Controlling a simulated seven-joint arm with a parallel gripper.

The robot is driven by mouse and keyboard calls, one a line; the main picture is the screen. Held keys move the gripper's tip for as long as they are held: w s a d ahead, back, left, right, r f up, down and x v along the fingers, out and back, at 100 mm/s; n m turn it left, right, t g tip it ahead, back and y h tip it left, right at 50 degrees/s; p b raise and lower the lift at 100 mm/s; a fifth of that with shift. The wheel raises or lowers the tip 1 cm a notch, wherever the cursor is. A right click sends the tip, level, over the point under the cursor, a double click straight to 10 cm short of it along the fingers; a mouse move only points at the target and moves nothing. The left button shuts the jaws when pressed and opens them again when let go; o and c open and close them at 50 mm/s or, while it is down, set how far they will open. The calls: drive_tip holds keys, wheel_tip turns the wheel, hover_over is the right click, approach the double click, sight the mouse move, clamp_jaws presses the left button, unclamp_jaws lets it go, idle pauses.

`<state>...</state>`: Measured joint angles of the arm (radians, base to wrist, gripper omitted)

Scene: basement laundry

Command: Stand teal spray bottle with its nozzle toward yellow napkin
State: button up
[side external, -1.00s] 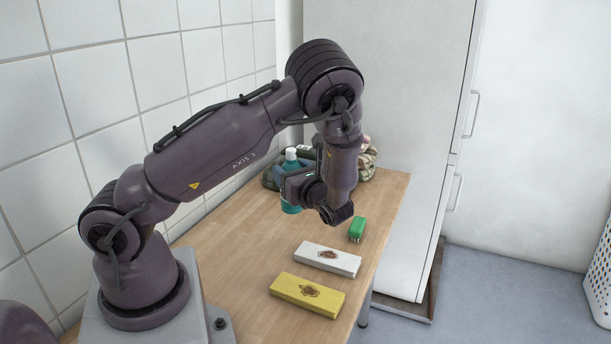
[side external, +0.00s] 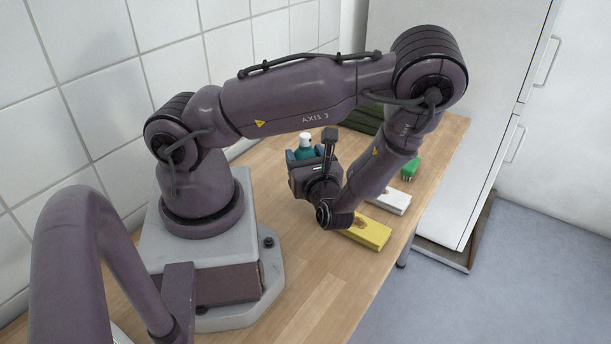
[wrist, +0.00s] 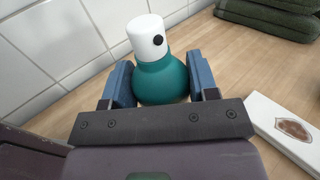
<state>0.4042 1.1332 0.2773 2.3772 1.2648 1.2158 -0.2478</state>
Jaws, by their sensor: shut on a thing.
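The teal spray bottle (side external: 304,153) has a white cap and stands roughly upright between the fingers of my gripper (wrist: 161,88). My gripper is shut on its body, with one blue finger on each side. In the wrist view the bottle (wrist: 161,80) shows a small black nozzle dot on its cap, facing the wrist camera and slightly right. The yellow napkin (side external: 372,234), a flat block with a brown emblem, lies right of and nearer than the bottle, partly hidden by my wrist. The bottle's base is hidden, so I cannot tell whether it touches the table.
A white napkin (side external: 391,200) with a brown emblem lies just beyond the yellow one. A green brush (side external: 411,167) is farther back. Dark green folded towels (wrist: 268,16) lie at the back. The tiled wall (side external: 90,75) borders the table's left side. Bare wood (side external: 285,240) lies in front.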

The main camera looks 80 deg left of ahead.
drive_tip(key=shift+f, duration=1.9)
drive_tip(key=o, duration=1.2)
drive_tip(key=shift+f, duration=0.15)
drive_tip(key=w+d, duration=0.1)
drive_tip(key=d, duration=1.1)
drive_tip(key=d+r+n+t+h, duration=0.1)
drive_tip(key=r+n+t+h, duration=0.1)
drive_tip(key=r+n+h, duration=0.3)
drive_tip(key=d+r+n+t+h, duration=0.1)
drive_tip(key=r+n+t+h, duration=0.2)
drive_tip(key=r, duration=1)
drive_tip(key=d+r+n+t+h, duration=0.1)
drive_tip(key=r+n+t+h, duration=0.1)
drive_tip(key=r+n+h, duration=0.6)
drive_tip(key=shift+s+d+r+n+h, duration=0.1)
drive_tip(key=shift+d+r+n+h, duration=0.1)
drive_tip(key=shift+r+h, duration=0.3)
drive_tip(key=shift+s+d+r+n+h, duration=0.1)
drive_tip(key=shift+d+r+n+h, duration=0.1)
drive_tip(key=shift+r+h, duration=0.3)
